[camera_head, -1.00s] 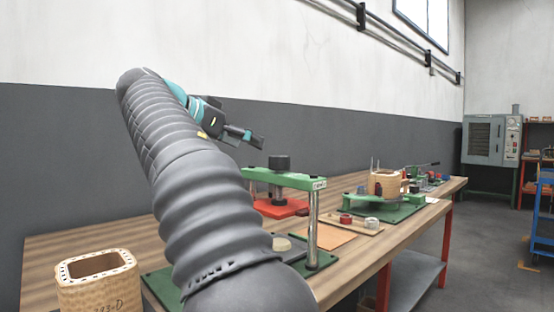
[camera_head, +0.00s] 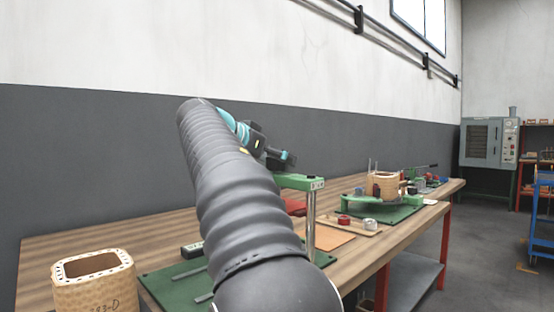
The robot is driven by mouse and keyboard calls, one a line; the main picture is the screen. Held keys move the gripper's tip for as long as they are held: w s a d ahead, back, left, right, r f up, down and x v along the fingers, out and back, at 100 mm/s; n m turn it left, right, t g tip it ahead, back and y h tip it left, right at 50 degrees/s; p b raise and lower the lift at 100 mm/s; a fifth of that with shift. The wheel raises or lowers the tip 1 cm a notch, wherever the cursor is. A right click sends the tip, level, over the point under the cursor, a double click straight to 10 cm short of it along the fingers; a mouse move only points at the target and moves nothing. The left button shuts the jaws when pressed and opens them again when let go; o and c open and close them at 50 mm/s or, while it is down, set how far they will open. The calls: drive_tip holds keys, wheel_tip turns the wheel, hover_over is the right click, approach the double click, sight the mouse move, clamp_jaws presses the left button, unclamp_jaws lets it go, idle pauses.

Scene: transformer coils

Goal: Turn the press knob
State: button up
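The press has a green top beam (camera_head: 301,182), a bright steel post (camera_head: 311,215) and a green base plate (camera_head: 172,282) on the wooden table. A bit of its red plate (camera_head: 295,207) shows beside my arm. The black press knob on top of the beam is not clearly visible now; my gripper and arm cover that spot. My gripper (camera_head: 288,157) is dark, just above the beam in the picture. It is too small to tell whether its fingers are open or touch the knob.
A woven coil form (camera_head: 95,285) stands at the table's front left. A coil on a green stand (camera_head: 383,185) and a small tray with rolls (camera_head: 357,224) are to the right. An orange sheet (camera_head: 333,237) lies beside the press. The grey wall (camera_head: 90,165) runs behind.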

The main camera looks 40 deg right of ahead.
drive_tip(key=c, duration=1.2)
drive_tip(key=shift+b, duration=0.3)
drive_tip(key=shift+s+f+n+t+b, duration=0.1)
drive_tip(key=shift+n+t+b, duration=0.65)
drive_tip(key=shift+n+t, duration=0.3)
drive_tip(key=n+t+y+b, duration=0.1)
drive_tip(key=n+t, duration=0.2)
drive_tip(key=t, duration=0.1)
drive_tip(key=shift+y, duration=0.4)
drive_tip(key=n+t+y, duration=0.1)
drive_tip(key=n+t+y+p, duration=0.1)
drive_tip(key=n, duration=0.1)
drive_tip(key=n+t+y+p, duration=0.1)
drive_tip(key=n+t+y, duration=0.1)
drive_tip(key=shift+d+r, duration=0.1)
drive_tip(key=shift+r, duration=0.15)
drive_tip(key=shift+f+n+t+y, duration=0.1)
drive_tip(key=shift+n+t+y, duration=0.85)
drive_tip(key=shift+n+y, duration=0.8)
